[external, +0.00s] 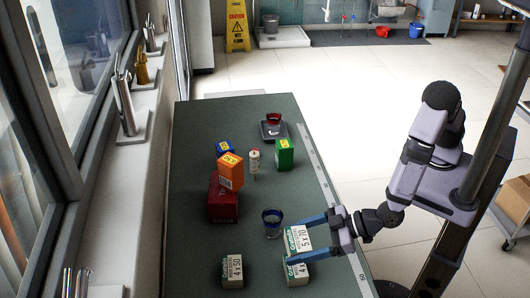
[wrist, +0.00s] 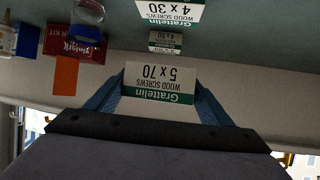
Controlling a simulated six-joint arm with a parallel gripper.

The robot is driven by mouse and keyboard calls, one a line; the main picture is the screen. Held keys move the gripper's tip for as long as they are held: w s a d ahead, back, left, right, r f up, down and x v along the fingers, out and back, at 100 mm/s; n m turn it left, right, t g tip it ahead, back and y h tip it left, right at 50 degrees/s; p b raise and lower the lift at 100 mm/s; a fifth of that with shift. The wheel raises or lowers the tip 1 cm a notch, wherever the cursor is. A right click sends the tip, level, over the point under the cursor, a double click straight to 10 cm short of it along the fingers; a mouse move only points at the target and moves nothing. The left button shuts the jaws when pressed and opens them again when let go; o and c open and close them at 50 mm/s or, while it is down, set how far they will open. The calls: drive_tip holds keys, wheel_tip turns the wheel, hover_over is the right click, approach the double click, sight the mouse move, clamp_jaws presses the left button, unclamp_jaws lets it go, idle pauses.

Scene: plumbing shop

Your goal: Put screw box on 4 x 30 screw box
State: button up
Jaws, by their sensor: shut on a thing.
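The held screw box (external: 298,236) is white and green and marked 5 x 70; it also shows in the wrist view (wrist: 160,83). My gripper (external: 293,243) is shut on it, a blue finger on each side. The 4 x 30 screw box (wrist: 168,11) is cut off at the top of the wrist view, apart from the held box in the picture. In the external view, a similar box (external: 297,275) stands at the front of the table, partly hidden by a finger, and looks like the 4 x 30 one. The held box's height above the table is unclear.
A 4 x 50 screw box (external: 232,270) stands at the front left. A blue-rimmed glass (external: 271,226) is close left of my gripper. Dark red (external: 222,205), orange (external: 230,172), blue and green (external: 285,154) boxes stand farther back. The table's left strip is clear.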

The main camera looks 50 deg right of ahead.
drive_tip(key=shift+f+p, duration=0.7)
drive_tip(key=shift+f, duration=2.9)
drive_tip(key=shift+f, duration=0.15)
drive_tip(key=o, duration=1.4)
drive_tip(key=shift+s, duration=0.1)
drive_tip(key=b+v, duration=0.3)
drive_tip(key=v, duration=0.9)
